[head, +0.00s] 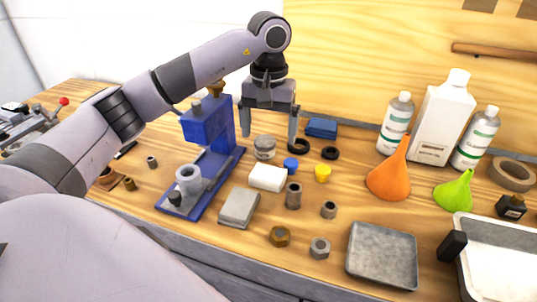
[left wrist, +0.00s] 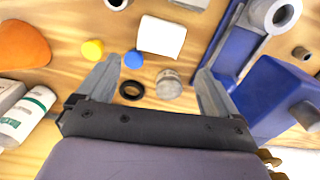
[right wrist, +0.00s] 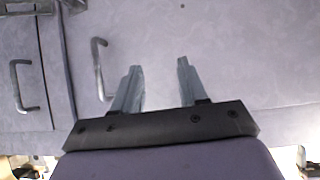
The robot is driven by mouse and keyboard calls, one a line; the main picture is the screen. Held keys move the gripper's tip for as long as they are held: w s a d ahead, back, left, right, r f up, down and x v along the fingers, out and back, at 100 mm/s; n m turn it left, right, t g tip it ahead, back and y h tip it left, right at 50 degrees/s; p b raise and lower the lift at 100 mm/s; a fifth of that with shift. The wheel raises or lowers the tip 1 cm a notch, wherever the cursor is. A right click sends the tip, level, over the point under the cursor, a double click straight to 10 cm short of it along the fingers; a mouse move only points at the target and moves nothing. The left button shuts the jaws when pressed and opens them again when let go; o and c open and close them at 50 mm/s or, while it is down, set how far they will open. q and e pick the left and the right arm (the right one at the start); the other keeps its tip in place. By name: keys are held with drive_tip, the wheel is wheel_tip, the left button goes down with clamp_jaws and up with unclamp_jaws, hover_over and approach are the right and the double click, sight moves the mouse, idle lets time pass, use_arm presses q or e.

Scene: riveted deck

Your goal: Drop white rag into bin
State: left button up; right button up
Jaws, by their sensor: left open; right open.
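A white folded block that looks like the white rag (head: 267,177) lies on the wooden bench, right of the blue press. It also shows in the left wrist view (left wrist: 162,37), beyond the fingertips. My left gripper (head: 268,140) is open and empty, pointing down above the bench behind the rag, near a small grey tin (head: 265,148). My right gripper (right wrist: 159,66) is open and empty, in front of grey panels with handles; it is out of the head view. No container is clearly a bin; a grey metal tray (head: 381,256) lies at the front.
The blue press (head: 207,125) stands just left of the left gripper. A grey folded pad (head: 239,207), a blue cap (head: 291,165), a yellow cap (head: 322,173) and several nuts surround the rag. Funnels, bottles and a white-rimmed tray (head: 470,268) are at the right.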

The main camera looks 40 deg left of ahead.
sight(268, 172)
use_arm(q)
drive_tip(key=f+n+p, duration=0.1)
drive_tip(key=n, duration=0.3)
drive_tip(key=f+n, duration=0.1)
drive_tip(key=n, duration=0.3)
drive_tip(key=n+p, duration=0.1)
drive_tip(key=n, duration=0.2)
drive_tip(key=shift+w+f+n+p, duration=0.35)
drive_tip(key=shift+f+n, duration=0.05)
drive_tip(key=n, duration=0.2)
drive_tip(key=f+n, duration=0.1)
drive_tip(key=n, duration=0.2)
drive_tip(key=shift+w+f+p, duration=0.1)
drive_tip(key=shift+f+p, duration=0.1)
drive_tip(key=shift+p, duration=0.2)
drive_tip(key=shift+f, duration=0.55)
drive_tip(key=f+p, duration=0.1)
drive_tip(key=f, duration=0.1)
drive_tip(key=s+f+p, duration=0.1)
drive_tip(key=f, duration=0.2)
drive_tip(key=shift+a+f, duration=0.1)
drive_tip(key=shift+f, duration=0.5)
drive_tip(key=c, duration=1.2)
